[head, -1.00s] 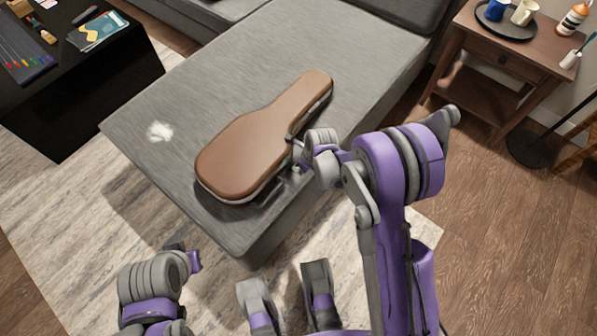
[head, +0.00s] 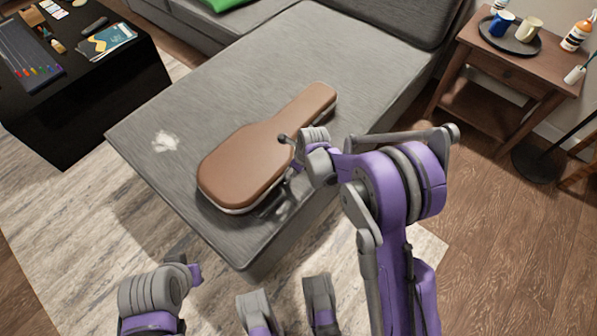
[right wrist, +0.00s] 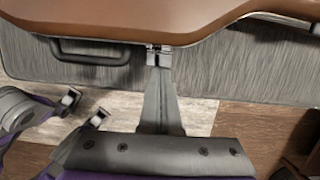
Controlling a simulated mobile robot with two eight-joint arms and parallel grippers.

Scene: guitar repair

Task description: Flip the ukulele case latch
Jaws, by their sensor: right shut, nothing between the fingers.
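The brown ukulele case (head: 262,160) lies flat with its lid down on the grey couch seat, its neck toward the upper right. In the right wrist view the case (right wrist: 130,18) fills the top, with a dark handle (right wrist: 90,58) on its side. A small metal latch (right wrist: 157,48) sits right of the handle. My right gripper (right wrist: 157,72) is shut and empty, its tips at or just below the latch; contact cannot be told. In the head view my right wrist largely hides the latch. My left gripper (head: 285,286) is open and empty, low in front of the couch.
The couch seat (head: 210,85) has free room around the case; a white patch (head: 165,141) lies at its left. A black table (head: 110,95) stands at upper left. A wooden side table (head: 500,62) with a tray stands at upper right.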

